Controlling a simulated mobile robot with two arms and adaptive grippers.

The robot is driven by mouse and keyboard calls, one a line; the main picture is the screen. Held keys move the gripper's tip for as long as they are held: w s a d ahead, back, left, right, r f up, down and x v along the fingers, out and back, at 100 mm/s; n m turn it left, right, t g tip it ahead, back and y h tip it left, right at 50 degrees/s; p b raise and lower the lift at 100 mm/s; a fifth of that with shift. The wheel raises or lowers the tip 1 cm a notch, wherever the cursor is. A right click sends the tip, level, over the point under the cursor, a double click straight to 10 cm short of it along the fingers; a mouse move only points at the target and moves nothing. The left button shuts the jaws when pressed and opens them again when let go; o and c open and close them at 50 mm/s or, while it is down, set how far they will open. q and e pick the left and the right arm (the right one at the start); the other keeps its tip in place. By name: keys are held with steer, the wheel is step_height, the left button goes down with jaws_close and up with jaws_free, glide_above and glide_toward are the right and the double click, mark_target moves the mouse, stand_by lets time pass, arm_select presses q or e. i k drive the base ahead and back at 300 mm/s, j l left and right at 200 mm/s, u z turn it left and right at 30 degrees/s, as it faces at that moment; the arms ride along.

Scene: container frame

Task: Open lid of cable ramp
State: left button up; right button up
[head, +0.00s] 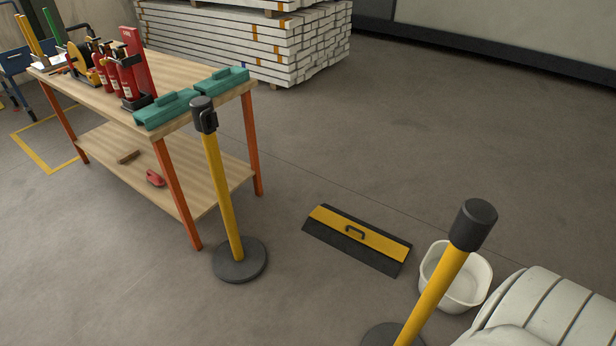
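The cable ramp (334,247) lies on the grey floor right of the middle of the head view, with dark sloped sides. Its yellow lid (380,241) lies flat on top and looks closed. A dark handle (355,232) stands up from the middle of the lid. Neither of my grippers shows in the head view. Nothing touches the ramp or covers it.
Yellow posts with black tops flank the ramp, one left (222,190) and one in front right (436,290). A white bucket (457,297) stands close to its right. A wooden workbench (190,70) is at left. Open floor lies behind the ramp.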

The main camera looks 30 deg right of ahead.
mark_target(391, 249)
steer(key=i+l+z, duration=0.1)
steer(key=i+z, duration=0.3)
steer(key=i+j+z, duration=0.15)
steer(key=i+z, duration=0.3)
steer(key=i, duration=0.15)
steer(key=i+j+z, duration=0.25)
steer(key=i+z, duration=0.15)
steer(key=i, duration=0.1)
